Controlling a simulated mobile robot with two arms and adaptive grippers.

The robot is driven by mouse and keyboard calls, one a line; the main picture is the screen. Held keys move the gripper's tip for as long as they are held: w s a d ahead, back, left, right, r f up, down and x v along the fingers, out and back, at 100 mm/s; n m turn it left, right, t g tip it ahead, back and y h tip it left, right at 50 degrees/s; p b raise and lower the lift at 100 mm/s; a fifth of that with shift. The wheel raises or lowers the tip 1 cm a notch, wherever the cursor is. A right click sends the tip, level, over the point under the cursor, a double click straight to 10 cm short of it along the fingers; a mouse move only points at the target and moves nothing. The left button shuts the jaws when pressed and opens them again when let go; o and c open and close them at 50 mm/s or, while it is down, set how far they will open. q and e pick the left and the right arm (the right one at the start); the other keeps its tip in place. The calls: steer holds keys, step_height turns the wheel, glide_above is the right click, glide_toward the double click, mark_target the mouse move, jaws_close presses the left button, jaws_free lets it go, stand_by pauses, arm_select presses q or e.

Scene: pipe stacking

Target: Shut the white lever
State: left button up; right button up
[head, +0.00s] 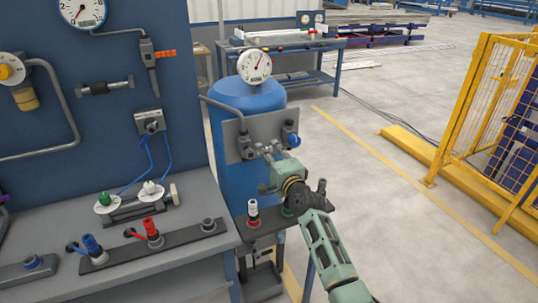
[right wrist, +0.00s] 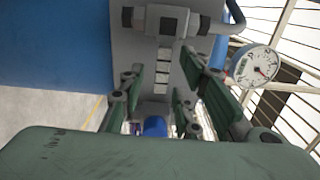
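My right gripper (head: 268,151) is in front of the grey panel (head: 236,128) on the blue tank. In the right wrist view its green fingers (right wrist: 168,90) are spread apart, with nothing seen held between them. The panel also shows ahead of the fingers in that view (right wrist: 128,45). A blue knob (head: 293,141) sits at the panel's right side, beside the fingertips. I cannot clearly make out a white lever; a white-topped fitting (head: 149,187) stands on the bench at left, and a white-and-red fitting (head: 253,208) stands left of my forearm. My left gripper is out of view.
A round gauge (head: 254,66) stands atop the blue tank (head: 240,97). The grey bench (head: 185,258) at left holds several coloured fittings below a blue wall panel. A yellow fence (head: 470,110) stands at right. The floor (head: 400,190) between is clear.

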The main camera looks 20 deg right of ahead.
steer(key=s, duration=1.2)
steer(key=shift+d, duration=0.2)
